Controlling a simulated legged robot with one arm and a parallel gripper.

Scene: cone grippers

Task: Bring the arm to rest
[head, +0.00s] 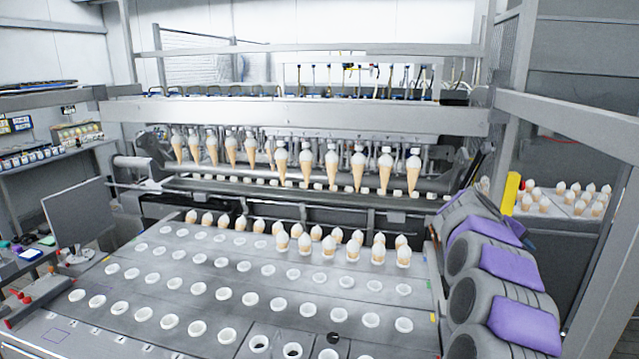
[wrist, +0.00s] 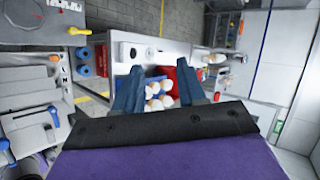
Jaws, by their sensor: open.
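My gripper (wrist: 158,84) shows in the wrist view with its two dark blue fingers spread apart. It is open and nothing is held between the fingers. The gripper itself cannot be made out in the head view.
A conveyor bed (head: 190,270) with rows of round holes fills the front, with several cones (head: 340,245) in its back rows. Behind it, a row of cones (head: 307,165) hangs from the machine. A yellow post (head: 511,190) and cone trays stand right. A tilted grey panel (head: 80,213) stands left.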

